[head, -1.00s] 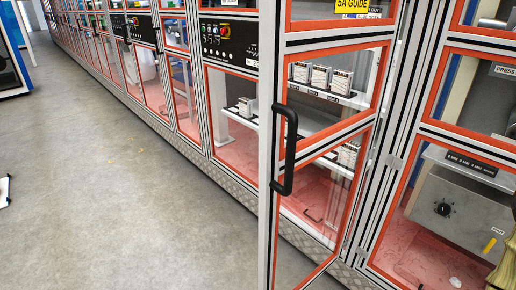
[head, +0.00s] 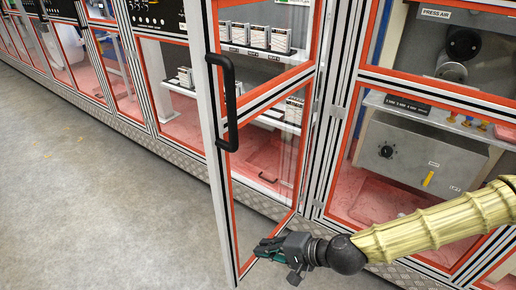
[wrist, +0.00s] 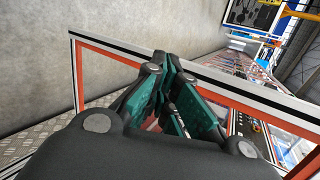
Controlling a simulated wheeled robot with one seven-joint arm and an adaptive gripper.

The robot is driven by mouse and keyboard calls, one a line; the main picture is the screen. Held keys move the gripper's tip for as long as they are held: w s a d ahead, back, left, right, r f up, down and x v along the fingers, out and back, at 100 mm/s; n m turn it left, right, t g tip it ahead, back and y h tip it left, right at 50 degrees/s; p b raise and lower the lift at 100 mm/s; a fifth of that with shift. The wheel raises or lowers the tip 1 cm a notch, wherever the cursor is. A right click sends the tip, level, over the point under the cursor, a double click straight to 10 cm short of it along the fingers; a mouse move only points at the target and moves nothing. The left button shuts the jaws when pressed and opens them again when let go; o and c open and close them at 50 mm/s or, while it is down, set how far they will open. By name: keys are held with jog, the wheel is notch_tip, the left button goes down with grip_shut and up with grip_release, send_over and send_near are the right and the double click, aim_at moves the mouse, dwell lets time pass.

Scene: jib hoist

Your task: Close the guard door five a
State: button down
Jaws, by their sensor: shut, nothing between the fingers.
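The guard door (head: 213,150) stands open, swung out from the machine line, with a pale aluminium frame, orange inner edging and a clear pane. Its black bar handle (head: 231,105) is on the free edge, at the left. My gripper (head: 264,247) is shut and empty, low at the door's bottom rail, and overlaps it in the head view. In the wrist view my dark green fingers (wrist: 168,85) overlap the door's frame (wrist: 240,82). I cannot tell whether they touch it. The handle is not clear in the wrist view.
Behind the door, shelves hold white boxes (head: 280,40) inside the cabinet. A fixed guarded bay with a grey box (head: 420,150) stands to the right. A black control panel (head: 155,18) is at upper left. The concrete floor (head: 90,200) at left is clear.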

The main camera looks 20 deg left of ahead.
jog(key=w+r+t+y+b, duration=0.1)
jog(key=w+r, duration=0.3)
jog(key=r, duration=0.4)
jog(key=w+r+t+y, duration=0.1)
jog(key=w+r+y, duration=0.1)
jog(key=w+r, duration=0.35)
jog(key=t+y, duration=0.2)
send_near(248, 102)
jog(key=shift+p+x, duration=0.8)
jog(key=shift+x, duration=2.7)
jog(key=shift+a, duration=0.1)
